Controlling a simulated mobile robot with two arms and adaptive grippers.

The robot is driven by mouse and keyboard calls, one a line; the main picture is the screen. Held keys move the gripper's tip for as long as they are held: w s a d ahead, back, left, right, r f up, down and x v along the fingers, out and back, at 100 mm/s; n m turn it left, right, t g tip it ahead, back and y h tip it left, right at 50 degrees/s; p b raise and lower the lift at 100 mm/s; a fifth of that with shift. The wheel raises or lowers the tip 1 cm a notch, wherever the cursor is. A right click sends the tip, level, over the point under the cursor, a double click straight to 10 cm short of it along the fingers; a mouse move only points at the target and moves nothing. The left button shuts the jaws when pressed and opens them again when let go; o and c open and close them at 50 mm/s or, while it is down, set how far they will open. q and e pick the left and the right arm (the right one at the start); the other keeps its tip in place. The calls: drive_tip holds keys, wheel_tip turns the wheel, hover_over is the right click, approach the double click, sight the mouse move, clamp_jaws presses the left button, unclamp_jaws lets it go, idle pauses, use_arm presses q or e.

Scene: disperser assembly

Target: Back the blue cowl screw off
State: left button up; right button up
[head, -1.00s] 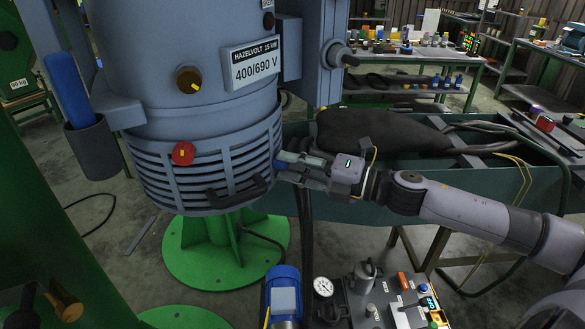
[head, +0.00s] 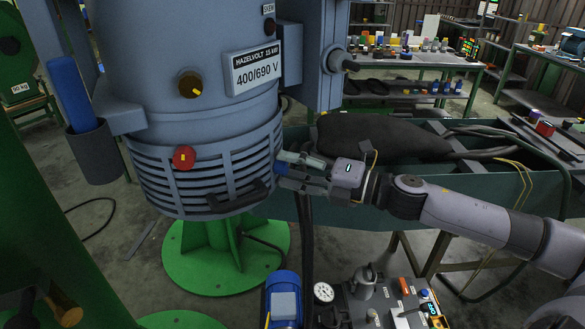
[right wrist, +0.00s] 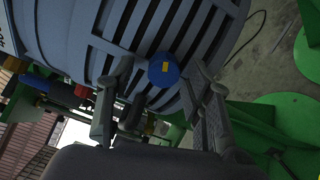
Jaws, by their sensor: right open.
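The blue cowl screw (right wrist: 163,70) is a round blue head with a small yellow mark, set on the slatted grey motor cowl (right wrist: 110,30). In the head view the screw (head: 278,168) shows as a small blue bit at the right edge of the cowl (head: 205,180). My right gripper (head: 286,170) is at the screw. In the right wrist view its open fingers (right wrist: 160,78) stand on either side of the blue head, with a visible gap on each side. Contact with the screw does not show. My left gripper is not in view.
A red cowl screw (head: 184,157) sits on the cowl's front, near a dark handle (head: 238,200). A green trough (head: 400,215) with a dark sack (head: 385,135) lies behind my right arm. A blue pump motor (head: 284,295) and pressure gauge (head: 323,291) are below.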

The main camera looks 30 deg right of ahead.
drive_tip(key=shift+f, duration=0.1)
drive_tip(key=shift+s+d, duration=0.1)
drive_tip(key=shift+s+d+f, duration=0.1)
drive_tip(key=shift+s+d, duration=0.3)
drive_tip(key=shift+s, duration=0.15)
drive_tip(key=v, duration=1)
drive_tip(key=shift+s, duration=0.2)
drive_tip(key=shift+d, duration=0.15)
